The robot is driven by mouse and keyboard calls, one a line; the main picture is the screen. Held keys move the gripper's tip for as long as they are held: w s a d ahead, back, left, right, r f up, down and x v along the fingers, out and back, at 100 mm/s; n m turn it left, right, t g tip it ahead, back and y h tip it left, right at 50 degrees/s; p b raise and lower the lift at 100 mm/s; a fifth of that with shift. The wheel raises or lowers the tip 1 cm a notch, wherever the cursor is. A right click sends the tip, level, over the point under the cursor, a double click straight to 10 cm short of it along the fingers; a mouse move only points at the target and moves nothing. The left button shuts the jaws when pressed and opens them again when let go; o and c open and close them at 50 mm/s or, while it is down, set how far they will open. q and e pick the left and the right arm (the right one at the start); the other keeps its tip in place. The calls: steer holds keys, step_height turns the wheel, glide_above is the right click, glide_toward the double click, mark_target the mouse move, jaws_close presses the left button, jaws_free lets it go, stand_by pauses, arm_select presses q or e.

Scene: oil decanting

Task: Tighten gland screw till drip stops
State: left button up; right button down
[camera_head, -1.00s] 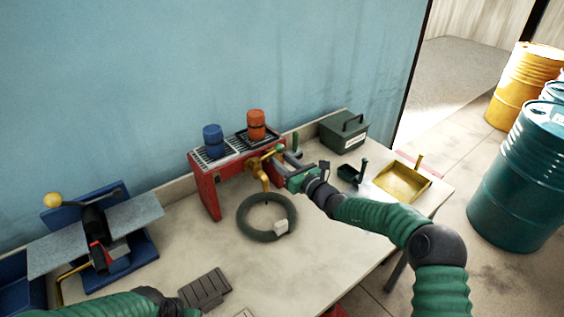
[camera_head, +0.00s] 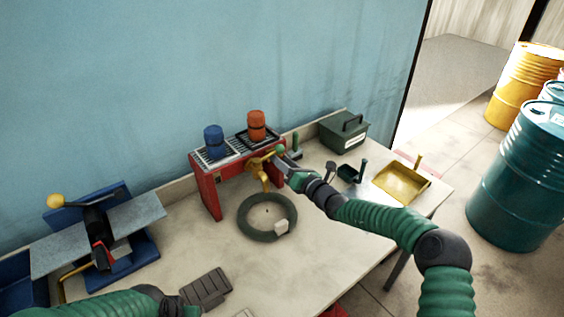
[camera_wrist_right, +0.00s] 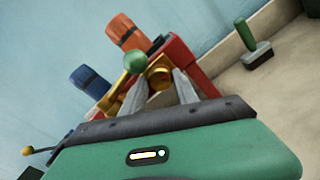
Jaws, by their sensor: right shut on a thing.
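A brass tap (camera_head: 261,165) is fixed on the front of a red stand (camera_head: 207,190). My right gripper (camera_wrist_right: 160,85) is at the tap, its two grey fingers on either side of a round brass part (camera_wrist_right: 159,76), which I take to be the gland screw. It is shut on that part. A green ball knob (camera_wrist_right: 135,62) sits just left of the fingertips in the right wrist view. A small dark speck, possibly a drop, shows inside the hose ring below the tap.
A dark hose ring (camera_head: 243,225) lies below the tap with a pale block on it. Blue (camera_head: 214,142) and orange (camera_head: 257,125) bottles stand on the rack. A green box (camera_head: 342,132), a brass pan (camera_head: 402,184) and a brush (camera_wrist_right: 257,54) are to the right.

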steer(key=shift+d+f, duration=0.1)
steer(key=shift+f, duration=0.1)
steer(key=c, duration=1.3)
jaws_free()
steer(key=o, duration=0.4)
steer(key=shift+d+r, duration=0.15)
steer(key=shift+c, duration=0.2)
steer(key=v, duration=1.7)
steer(key=shift+b, duration=0.45)
